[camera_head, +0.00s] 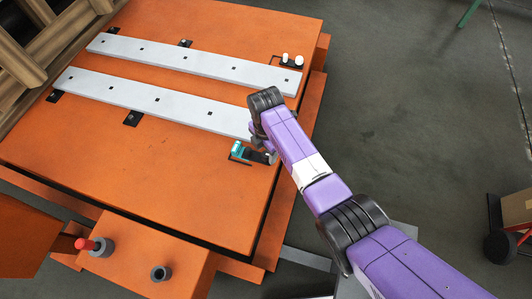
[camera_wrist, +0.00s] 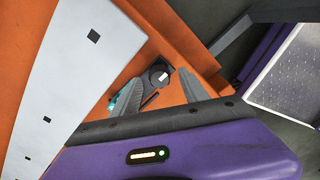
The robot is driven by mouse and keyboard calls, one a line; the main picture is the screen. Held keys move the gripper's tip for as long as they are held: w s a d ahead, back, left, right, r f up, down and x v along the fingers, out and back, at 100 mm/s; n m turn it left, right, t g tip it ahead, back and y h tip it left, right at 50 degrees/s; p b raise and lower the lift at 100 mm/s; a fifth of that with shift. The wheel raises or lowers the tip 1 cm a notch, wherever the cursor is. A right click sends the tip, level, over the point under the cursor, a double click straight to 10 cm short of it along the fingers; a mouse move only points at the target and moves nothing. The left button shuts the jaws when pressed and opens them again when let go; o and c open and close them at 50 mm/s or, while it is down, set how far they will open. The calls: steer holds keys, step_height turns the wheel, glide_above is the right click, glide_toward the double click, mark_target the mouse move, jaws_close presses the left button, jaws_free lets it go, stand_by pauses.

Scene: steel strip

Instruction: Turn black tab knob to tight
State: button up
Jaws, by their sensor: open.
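The black tab knob (camera_wrist: 159,74) shows in the wrist view as a dark round piece with a pale mark. It sits on a dark fixture on the orange table (camera_wrist: 178,112), beside a teal part (camera_wrist: 112,103). In the head view the teal part (camera_head: 237,149) lies at the near strip's right end, and the knob is hard to make out there. My gripper (camera_wrist: 160,78) is open, its two grey fingers on either side of the knob in the picture. I cannot tell whether they touch it. In the head view my arm partly hides the gripper.
Two pale steel strips, far (camera_head: 190,62) and near (camera_head: 150,99), lie across the orange table (camera_head: 190,165). A red-tipped handle (camera_head: 88,244) is at lower left. Grey floor (camera_head: 400,110) is open to the right.

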steer(key=shift+f, duration=0.65)
jaws_close()
